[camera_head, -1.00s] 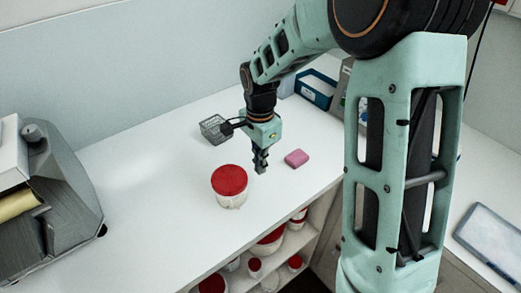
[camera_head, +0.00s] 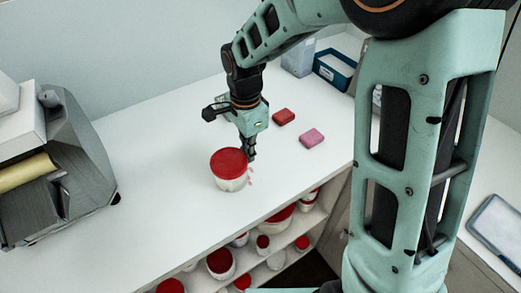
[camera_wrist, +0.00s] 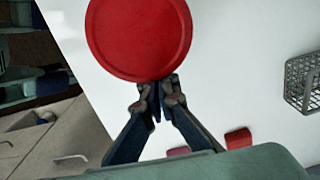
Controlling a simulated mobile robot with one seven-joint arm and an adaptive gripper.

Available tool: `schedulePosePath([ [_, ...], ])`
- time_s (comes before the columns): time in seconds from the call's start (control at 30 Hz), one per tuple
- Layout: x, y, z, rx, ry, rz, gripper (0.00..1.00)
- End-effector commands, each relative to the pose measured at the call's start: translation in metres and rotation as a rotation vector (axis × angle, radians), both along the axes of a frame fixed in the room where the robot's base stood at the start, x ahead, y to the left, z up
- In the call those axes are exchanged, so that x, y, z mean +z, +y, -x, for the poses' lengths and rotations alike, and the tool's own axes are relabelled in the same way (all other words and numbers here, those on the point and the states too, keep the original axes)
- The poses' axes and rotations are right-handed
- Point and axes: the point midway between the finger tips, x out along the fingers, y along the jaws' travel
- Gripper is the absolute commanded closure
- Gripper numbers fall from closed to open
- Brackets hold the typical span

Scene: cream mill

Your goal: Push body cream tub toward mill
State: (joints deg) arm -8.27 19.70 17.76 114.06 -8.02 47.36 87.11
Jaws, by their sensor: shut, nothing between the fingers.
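The body cream tub (camera_head: 230,178) has a red lid and a white body and stands upright on the white counter. In the wrist view its round red lid (camera_wrist: 139,36) fills the top middle. My gripper (camera_head: 249,156) is shut and empty, low over the counter at the tub's right side. In the wrist view my fingertips (camera_wrist: 157,88) meet at the lid's lower edge; they look touching or nearly so. The mill (camera_head: 62,175), a grey machine with a yellow roller, stands at the left of the counter, apart from the tub.
A red block (camera_head: 284,116) and a pink block (camera_head: 312,138) lie right of my gripper. A wire basket (camera_wrist: 303,82) shows in the wrist view. A blue tray (camera_head: 333,70) stands at the back. Shelves below hold several red-lidded tubs. The counter between tub and mill is clear.

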Motion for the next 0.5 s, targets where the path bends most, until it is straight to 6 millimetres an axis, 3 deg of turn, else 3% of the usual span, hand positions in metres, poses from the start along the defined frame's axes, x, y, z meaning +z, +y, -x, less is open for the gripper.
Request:
schedulePosePath([
  [0.5,-0.003,0.094,0.062,0.005,-0.001,-0.001,1.0],
])
